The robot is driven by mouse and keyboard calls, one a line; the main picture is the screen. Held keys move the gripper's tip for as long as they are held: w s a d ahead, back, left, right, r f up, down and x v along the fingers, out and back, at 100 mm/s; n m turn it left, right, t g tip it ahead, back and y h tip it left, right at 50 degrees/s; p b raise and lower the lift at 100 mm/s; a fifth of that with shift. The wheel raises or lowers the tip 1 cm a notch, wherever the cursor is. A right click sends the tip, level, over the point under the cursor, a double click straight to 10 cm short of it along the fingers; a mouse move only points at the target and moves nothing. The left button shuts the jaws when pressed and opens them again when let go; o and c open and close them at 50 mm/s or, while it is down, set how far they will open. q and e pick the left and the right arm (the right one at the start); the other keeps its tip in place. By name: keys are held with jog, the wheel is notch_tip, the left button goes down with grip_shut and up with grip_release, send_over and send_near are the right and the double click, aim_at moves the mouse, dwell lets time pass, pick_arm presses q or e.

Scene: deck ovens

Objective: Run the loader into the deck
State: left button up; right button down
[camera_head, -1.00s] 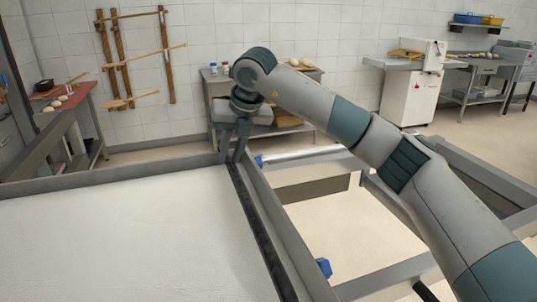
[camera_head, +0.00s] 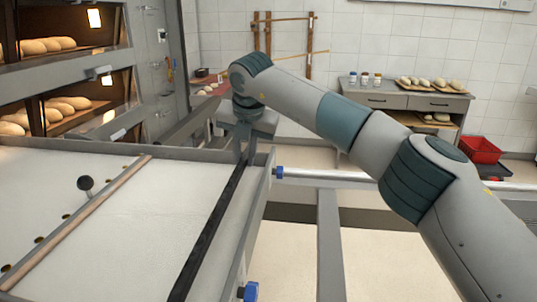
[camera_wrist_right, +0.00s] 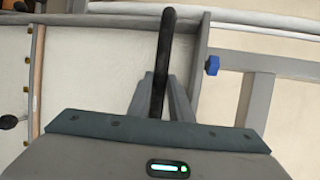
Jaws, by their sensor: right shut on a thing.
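The loader (camera_head: 140,225) is a white flat bed in a grey metal frame, filling the lower left of the head view. A long black bar (camera_head: 207,238) runs along its right side. My right gripper (camera_head: 243,155) points down at the far end of this bar. In the right wrist view the fingers (camera_wrist_right: 160,98) are closed around the black bar (camera_wrist_right: 165,45). The deck oven (camera_head: 65,80) stands at the left, with lit openings and loaves (camera_head: 68,105) inside. The loader's far edge is close to the oven front; any gap is hidden. My left gripper is out of view.
A wooden strip (camera_head: 82,222) and a black knob (camera_head: 85,183) are on the loader's left part. Grey rails (camera_head: 330,245) with blue end caps lie to the right. A cabinet with loaves (camera_head: 405,105) and a red crate (camera_head: 481,150) stand behind. Floor shows between the rails.

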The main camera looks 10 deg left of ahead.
jog(key=shift+a+r, duration=0.2)
jog(key=shift+a, duration=0.35)
jog(key=c, duration=1.7)
grip_release()
jog(key=shift+a, duration=0.1)
jog(key=shift+o, duration=0.4)
jog(key=shift+a, duration=0.2)
jog(key=shift+f, duration=0.1)
jog(key=shift+d, duration=0.15)
